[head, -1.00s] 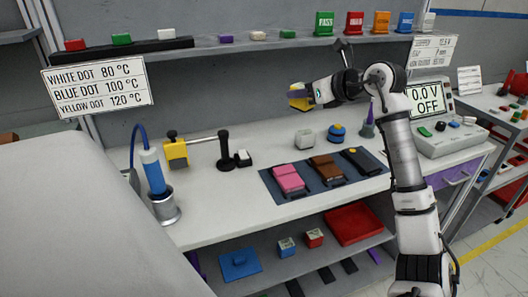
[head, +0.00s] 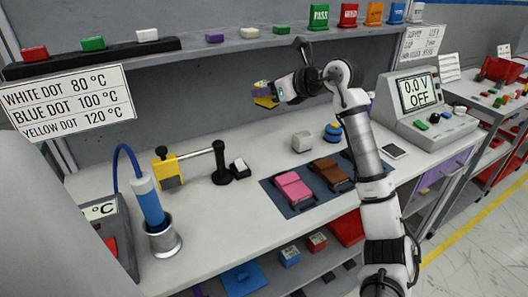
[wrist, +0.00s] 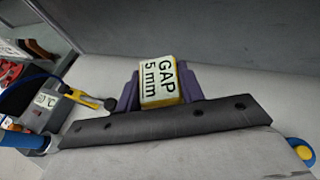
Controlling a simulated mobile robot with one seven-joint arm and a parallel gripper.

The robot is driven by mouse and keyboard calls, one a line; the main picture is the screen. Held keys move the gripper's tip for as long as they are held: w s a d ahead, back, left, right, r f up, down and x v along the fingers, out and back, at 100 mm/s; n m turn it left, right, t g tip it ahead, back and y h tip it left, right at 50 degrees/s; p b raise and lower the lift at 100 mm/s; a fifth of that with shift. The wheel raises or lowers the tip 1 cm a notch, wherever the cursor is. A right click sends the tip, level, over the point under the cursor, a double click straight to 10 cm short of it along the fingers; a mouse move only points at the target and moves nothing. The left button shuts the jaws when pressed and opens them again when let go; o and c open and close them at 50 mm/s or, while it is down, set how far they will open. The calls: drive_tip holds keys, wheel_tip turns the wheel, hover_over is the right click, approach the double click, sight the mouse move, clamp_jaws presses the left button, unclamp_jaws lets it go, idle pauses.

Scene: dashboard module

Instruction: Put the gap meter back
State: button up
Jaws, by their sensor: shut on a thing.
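The gap meter is a small yellow block with a white face reading "GAP 5 mm" in the wrist view (wrist: 158,82). My gripper (head: 263,94) is shut on it, with purple fingers on either side of the block. In the head view the gap meter (head: 266,102) shows as a small yellow patch at the gripper's end. It is held in the air above the back of the bench, below the upper shelf and well clear of the bench top.
The bench (head: 240,205) holds a yellow block with a rod and black stand (head: 222,165), a blue iron in a metal cup (head: 150,205), a dark mat with a pink case (head: 293,188) and a brown case (head: 331,172), and a meter reading "0.0 V OFF" (head: 425,105). An upper shelf (head: 240,45) runs behind.

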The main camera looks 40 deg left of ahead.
wheel_tip(320, 180, down, 18)
drive_tip(key=p, duration=0.3)
drive_tip(key=o, duration=1.2)
drive_tip(key=shift+f, duration=0.1)
drive_tip(key=shift+c, duration=0.2)
